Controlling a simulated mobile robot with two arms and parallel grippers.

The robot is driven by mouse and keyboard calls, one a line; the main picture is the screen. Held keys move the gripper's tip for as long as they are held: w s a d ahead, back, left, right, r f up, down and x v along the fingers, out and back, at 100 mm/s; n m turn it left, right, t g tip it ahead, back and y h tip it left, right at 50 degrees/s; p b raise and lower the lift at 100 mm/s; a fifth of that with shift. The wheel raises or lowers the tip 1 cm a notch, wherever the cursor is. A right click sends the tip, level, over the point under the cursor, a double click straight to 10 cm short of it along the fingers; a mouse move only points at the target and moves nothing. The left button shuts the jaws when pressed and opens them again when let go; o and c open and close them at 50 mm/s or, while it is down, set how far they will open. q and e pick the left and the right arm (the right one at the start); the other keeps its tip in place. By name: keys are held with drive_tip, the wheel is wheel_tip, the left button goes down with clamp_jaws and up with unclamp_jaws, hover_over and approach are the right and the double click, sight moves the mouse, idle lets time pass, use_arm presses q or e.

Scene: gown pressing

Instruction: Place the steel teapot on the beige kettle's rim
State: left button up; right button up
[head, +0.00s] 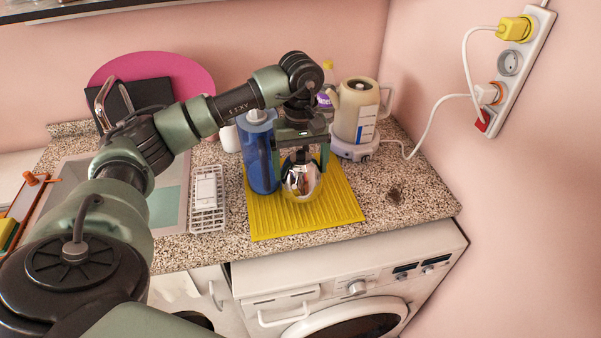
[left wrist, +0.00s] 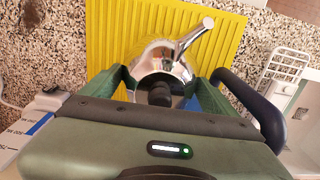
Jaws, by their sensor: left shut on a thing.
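The shiny steel teapot (head: 301,181) is at the yellow ribbed mat in the head view. My left gripper (head: 300,160) comes down from above and is shut on it, with green fingers on both sides. In the left wrist view the teapot (left wrist: 165,72) sits between the fingers, its spout pointing up and right and its dark lid knob facing the camera. I cannot tell whether its base touches the mat. The beige kettle (head: 352,112) stands upright on its white base at the back right, apart from the teapot. My right gripper is not in view.
A blue pitcher (head: 258,152) stands close left of the teapot. The yellow mat (head: 335,212) has free room at its front and right. A white rack (head: 207,200) lies left of it. A white cord (head: 425,130) runs from the kettle's base to the wall power strip (head: 515,75).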

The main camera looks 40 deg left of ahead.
use_arm(q)
drive_tip(key=shift+f, duration=1.55)
drive_tip(key=shift+f, duration=0.15)
drive_tip(key=o, duration=1.6)
drive_tip(key=shift+c, duration=0.2)
